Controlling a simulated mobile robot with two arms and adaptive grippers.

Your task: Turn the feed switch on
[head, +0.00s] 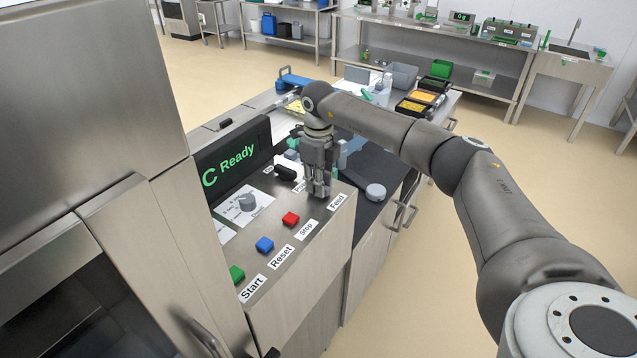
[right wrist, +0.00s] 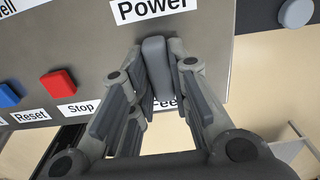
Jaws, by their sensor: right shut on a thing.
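The feed switch (right wrist: 158,68) is a grey lever on the sloped steel panel, between the Power label (right wrist: 155,10) and the partly hidden Feed label. In the right wrist view it stands between the fingers of my right gripper (right wrist: 162,80), which is shut on it. In the head view my right gripper (head: 319,190) reaches down to the panel near the Feed label (head: 337,202) and hides most of the switch. My left gripper is not in view.
Red stop (head: 290,218), blue reset (head: 265,244) and green start (head: 237,273) buttons line the panel. A black lever (head: 285,173) is close beside my gripper. A round grey knob (head: 376,192) lies to the right.

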